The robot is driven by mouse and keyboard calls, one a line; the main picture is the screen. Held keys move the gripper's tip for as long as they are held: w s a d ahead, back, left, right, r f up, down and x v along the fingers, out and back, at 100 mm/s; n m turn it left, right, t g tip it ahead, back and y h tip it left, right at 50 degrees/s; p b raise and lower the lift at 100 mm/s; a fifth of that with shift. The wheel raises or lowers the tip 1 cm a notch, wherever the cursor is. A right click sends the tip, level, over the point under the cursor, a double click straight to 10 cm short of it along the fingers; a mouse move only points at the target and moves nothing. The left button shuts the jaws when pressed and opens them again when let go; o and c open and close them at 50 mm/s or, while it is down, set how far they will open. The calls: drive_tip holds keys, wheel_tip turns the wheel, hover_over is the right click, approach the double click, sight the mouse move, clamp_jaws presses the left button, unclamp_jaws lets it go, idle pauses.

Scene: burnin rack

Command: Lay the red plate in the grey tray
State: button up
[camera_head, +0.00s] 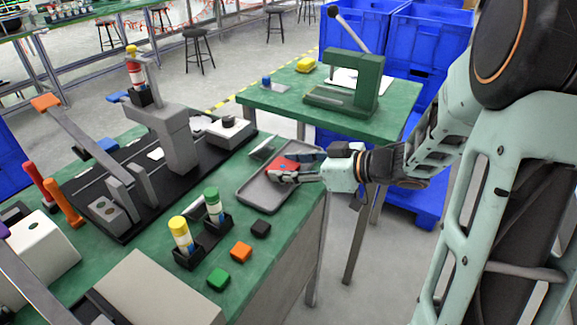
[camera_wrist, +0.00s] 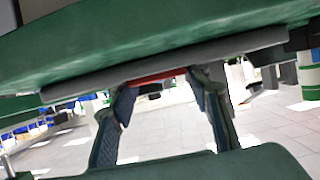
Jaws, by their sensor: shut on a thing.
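The grey tray (camera_head: 262,199) lies on the green bench near its right edge. The red plate (camera_head: 284,164) is a small flat piece at the far part of the tray, partly covered by my gripper (camera_head: 288,170). My gripper reaches in from the right, low over the tray, and is shut on the red plate. In the wrist view, the red plate (camera_wrist: 157,77) shows as a thin strip between the fingers of my gripper (camera_wrist: 165,90), close against the grey tray (camera_wrist: 220,48). I cannot tell whether the plate touches the tray floor.
A black holder (camera_head: 203,243) with yellow-capped and green-capped bottles stands left of the tray. Orange (camera_head: 241,251), green (camera_head: 218,279) and black (camera_head: 261,228) blocks lie near it. A grey fixture (camera_head: 170,138) stands further left. A second green table (camera_head: 275,104) with a green press (camera_head: 350,88) is behind.

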drive_tip(key=o, duration=1.2)
drive_tip(key=shift+o, duration=0.2)
drive_tip(key=shift+r, duration=0.15)
drive_tip(key=p+v, duration=0.3)
drive_tip(key=v, duration=0.9)
drive_tip(key=shift+p, duration=0.4)
drive_tip(key=shift+d, duration=0.1)
